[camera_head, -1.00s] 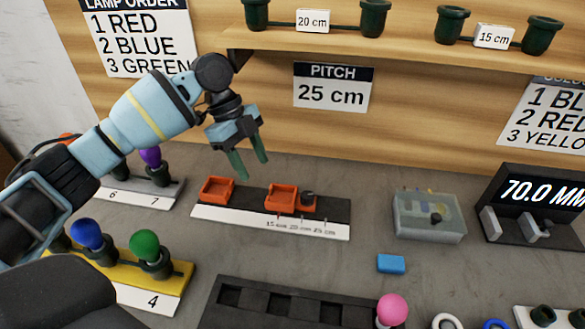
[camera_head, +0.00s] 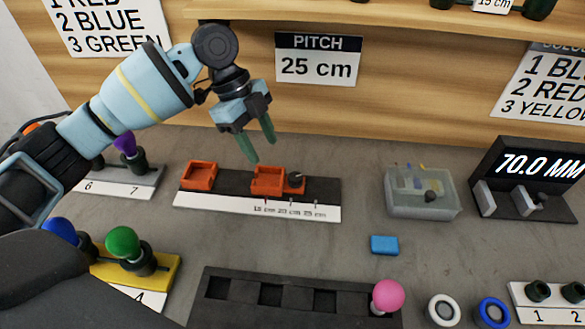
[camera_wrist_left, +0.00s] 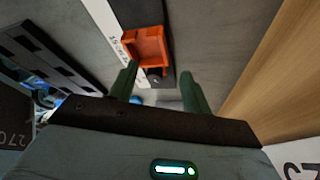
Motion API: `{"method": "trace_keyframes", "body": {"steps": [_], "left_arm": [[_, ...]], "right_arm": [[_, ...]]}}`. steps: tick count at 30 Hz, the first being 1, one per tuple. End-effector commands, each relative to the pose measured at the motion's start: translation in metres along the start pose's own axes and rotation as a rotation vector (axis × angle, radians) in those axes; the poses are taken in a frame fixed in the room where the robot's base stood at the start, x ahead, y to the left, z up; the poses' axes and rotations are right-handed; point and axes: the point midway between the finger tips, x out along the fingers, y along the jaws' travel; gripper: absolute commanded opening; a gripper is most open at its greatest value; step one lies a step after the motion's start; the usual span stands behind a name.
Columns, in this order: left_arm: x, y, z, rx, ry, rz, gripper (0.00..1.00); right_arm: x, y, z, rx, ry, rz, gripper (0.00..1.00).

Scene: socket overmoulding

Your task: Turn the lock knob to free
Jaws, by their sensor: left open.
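The pitch fixture (camera_head: 225,189) is a dark rail with a white scale marked 15, 20 and 25 cm. One orange cup (camera_head: 199,175) sits at its left end. An orange sliding carriage (camera_head: 267,181) sits near the 15 cm mark, with a small dark lock knob (camera_head: 296,178) on its right side. My left gripper (camera_head: 261,149) is open and empty, fingers pointing down, above and behind the carriage. In the left wrist view its fingers (camera_wrist_left: 159,72) frame the region of the knob, and an orange cup (camera_wrist_left: 147,46) shows beyond. The knob's turn position is too small to tell.
A sign (camera_head: 318,60) reads pitch 25 cm. A translucent box (camera_head: 422,194) and a 70.0 mm gauge (camera_head: 530,183) stand to the right. A blue block (camera_head: 384,245) lies in front. A dark slotted tray (camera_head: 240,315) is nearest. The wooden shelf (camera_head: 400,18) overhangs behind.

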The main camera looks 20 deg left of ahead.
Motion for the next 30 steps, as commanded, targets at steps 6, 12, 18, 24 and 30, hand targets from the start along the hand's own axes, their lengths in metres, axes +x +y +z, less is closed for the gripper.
{"method": "trace_keyframes", "body": {"steps": [6, 12, 18, 24, 30], "left_arm": [[0.016, -0.001, -0.04, 0.005, 0.001, 0.0, 0.49], [0.043, 0.0, -0.052, -0.002, -0.001, 0.002, 0.49], [0.065, 0.0, -0.051, -0.002, -0.001, 0.001, 0.49], [0.071, 0.0, -0.051, -0.001, -0.001, -0.002, 0.49], [0.071, 0.0, -0.051, -0.001, -0.001, -0.001, 0.49]], "right_arm": [[0.0, 0.001, -0.001, -0.004, 0.001, 0.0, 0.36], [0.003, 0.002, 0.0, -0.006, 0.002, 0.0, 0.36], [0.006, 0.003, -0.002, -0.009, 0.006, 0.001, 0.36], [0.007, 0.003, -0.002, -0.01, 0.007, 0.001, 0.36], [0.006, 0.003, -0.002, -0.009, 0.007, 0.001, 0.36]]}}
